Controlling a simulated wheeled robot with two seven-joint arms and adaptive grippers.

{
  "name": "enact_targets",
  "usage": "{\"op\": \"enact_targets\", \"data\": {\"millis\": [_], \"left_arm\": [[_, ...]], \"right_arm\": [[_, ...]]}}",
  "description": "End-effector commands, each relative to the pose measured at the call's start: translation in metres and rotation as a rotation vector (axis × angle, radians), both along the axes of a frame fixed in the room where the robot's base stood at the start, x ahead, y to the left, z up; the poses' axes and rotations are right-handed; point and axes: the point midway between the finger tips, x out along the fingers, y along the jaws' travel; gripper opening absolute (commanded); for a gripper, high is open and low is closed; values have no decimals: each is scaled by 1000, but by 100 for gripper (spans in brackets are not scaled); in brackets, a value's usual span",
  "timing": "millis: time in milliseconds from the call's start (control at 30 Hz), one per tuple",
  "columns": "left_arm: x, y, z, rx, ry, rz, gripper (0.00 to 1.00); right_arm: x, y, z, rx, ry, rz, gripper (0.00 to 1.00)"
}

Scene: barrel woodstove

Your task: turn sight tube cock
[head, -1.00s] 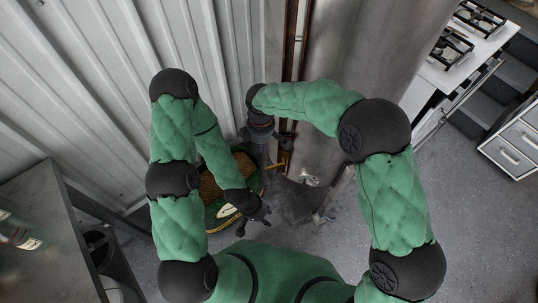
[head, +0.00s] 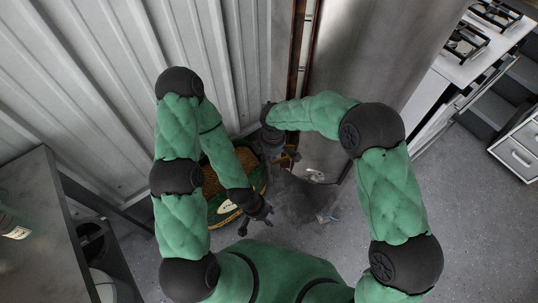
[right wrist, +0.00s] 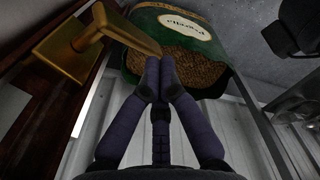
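The brass cock (right wrist: 88,32) is at upper left in the right wrist view, its flat lever reaching right to just beyond my right fingertips. A small yellowish part of it shows in the head view (head: 287,158), mostly hidden by my right gripper. My right gripper (right wrist: 159,68) has its dark fingers together, right by the lever's end; I cannot tell whether they touch it. It also shows in the head view (head: 274,147). A pale sight tube (head: 304,45) runs in a brown frame beside the metal barrel. My left gripper (head: 257,220) is low, with fingers spread and empty.
A green sack or basket of brown pellets (head: 216,181) stands on the floor below the cock, against the corrugated wall (head: 90,70). A dark table (head: 35,215) is at left. The metal barrel (head: 370,60) and a white stove (head: 480,45) stand at right.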

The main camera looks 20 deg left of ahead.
Motion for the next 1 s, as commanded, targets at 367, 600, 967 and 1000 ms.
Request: {"op": "enact_targets", "data": {"millis": [367,600,967,1000], "left_arm": [[0,0,1,0,0,0,40],[0,0,1,0,0,0,40],[0,0,2,0,0,0,40],[0,0,2,0,0,0,40]], "right_arm": [[0,0,0,-8,-2,0,0],[0,1,-3,-55,-12,0,0],[-1,1,-7,-111,-23,1,0],[-1,1,-7,-119,-24,0,0]]}}
